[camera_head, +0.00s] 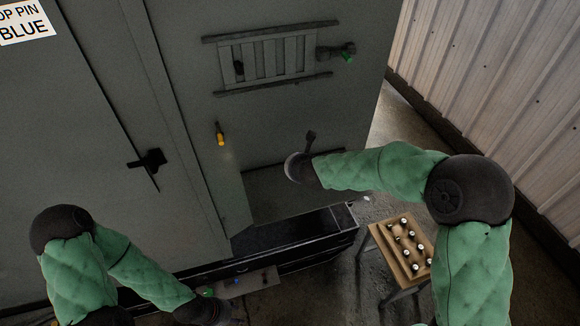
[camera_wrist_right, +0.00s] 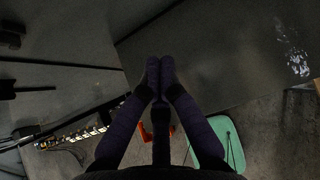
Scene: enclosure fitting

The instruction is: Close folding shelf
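A grey flat panel (camera_head: 285,190), seemingly the folding shelf, is low on the large grey enclosure (camera_head: 270,110), above a dark open base. Its exact edges and angle are hard to tell. My right arm reaches in front of it. My left gripper (camera_head: 222,312) is low at the bottom edge, dark and unclear.
A small wooden table (camera_head: 398,250) with several small bottle-like pieces stands right of the enclosure. A black handle (camera_head: 152,160) is on the left door. A corrugated wall (camera_head: 500,70) bounds the right.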

